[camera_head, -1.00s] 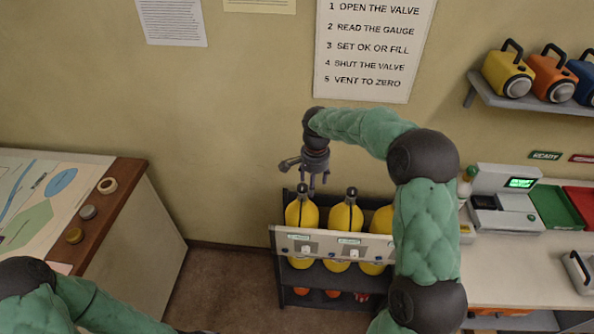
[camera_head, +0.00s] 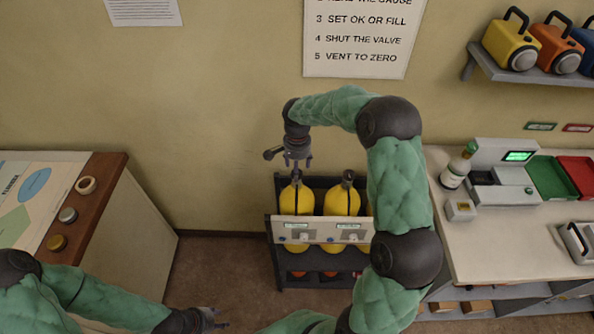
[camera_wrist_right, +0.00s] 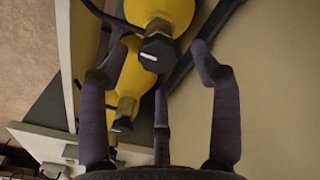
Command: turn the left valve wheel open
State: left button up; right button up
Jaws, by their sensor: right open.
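The left valve wheel (camera_head: 296,180) is a dark knob on top of the left yellow cylinder (camera_head: 297,203) in the rack. My right gripper (camera_head: 297,165) points down just above it. In the right wrist view, my right gripper's fingers (camera_wrist_right: 160,105) are spread and empty. A dark faceted knob (camera_wrist_right: 158,52) with a white mark lies ahead of them, apparently the left valve wheel. A second knob (camera_wrist_right: 122,122) shows lower down. My left gripper (camera_head: 212,318) is low in the head view, away from the rack, with its small fingertips seemingly apart.
The rack's white front panel (camera_head: 325,229) stands before the cylinders. The middle cylinder (camera_head: 342,201) is close beside the left one; my right arm partly hides another. A console counter (camera_head: 515,240) stands right, a desk (camera_head: 138,215) left. Floor between is clear.

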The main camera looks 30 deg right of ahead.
jog(key=shift+f, duration=1)
